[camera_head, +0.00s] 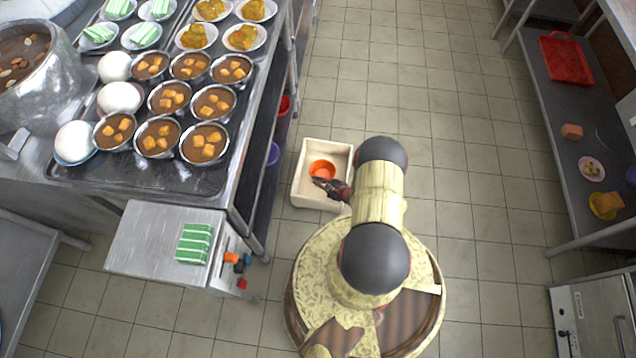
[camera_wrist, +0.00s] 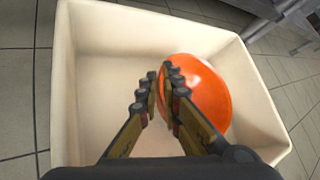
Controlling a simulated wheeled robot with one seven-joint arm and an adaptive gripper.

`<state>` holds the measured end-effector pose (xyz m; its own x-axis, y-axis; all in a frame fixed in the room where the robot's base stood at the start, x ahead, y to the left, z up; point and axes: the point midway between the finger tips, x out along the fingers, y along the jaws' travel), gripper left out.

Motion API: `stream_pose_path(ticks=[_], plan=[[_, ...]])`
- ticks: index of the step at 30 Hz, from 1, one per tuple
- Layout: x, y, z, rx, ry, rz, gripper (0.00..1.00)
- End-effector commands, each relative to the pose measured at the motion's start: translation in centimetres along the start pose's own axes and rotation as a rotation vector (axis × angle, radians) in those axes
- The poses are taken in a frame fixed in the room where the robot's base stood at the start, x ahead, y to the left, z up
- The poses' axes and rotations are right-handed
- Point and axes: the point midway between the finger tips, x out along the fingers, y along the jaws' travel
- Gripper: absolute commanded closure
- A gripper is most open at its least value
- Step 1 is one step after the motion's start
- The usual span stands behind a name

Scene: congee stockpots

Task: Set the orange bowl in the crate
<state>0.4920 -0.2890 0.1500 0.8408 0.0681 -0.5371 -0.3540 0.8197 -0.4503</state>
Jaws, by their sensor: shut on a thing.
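The orange bowl (camera_head: 322,167) is within the outline of the cream crate (camera_head: 300,182) on the floor. In the wrist view the bowl (camera_wrist: 208,92) is tilted toward the right side of the crate (camera_wrist: 105,85). My gripper (camera_head: 328,184) reaches down over the crate. In the wrist view my gripper (camera_wrist: 163,84) is shut on the bowl's left rim, with one finger on each side of it. I cannot tell whether the bowl touches the crate floor. The fingers hide part of the bowl's near side.
A steel counter (camera_head: 225,150) with several bowls of food stands left of the crate. A side shelf (camera_head: 150,245) holds a green-striped stack (camera_head: 194,243). A rack with a red tray (camera_head: 566,58) stands at the far right. The tiled floor (camera_head: 450,150) between is clear.

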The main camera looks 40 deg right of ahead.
Motion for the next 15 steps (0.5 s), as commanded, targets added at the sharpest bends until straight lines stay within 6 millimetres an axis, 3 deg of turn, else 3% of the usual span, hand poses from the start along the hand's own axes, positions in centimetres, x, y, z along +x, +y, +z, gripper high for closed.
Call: stream_pose_path(ticks=[15], plan=[[0.38,0.21,-0.47,0.0,-0.001,-0.001,1.0]])
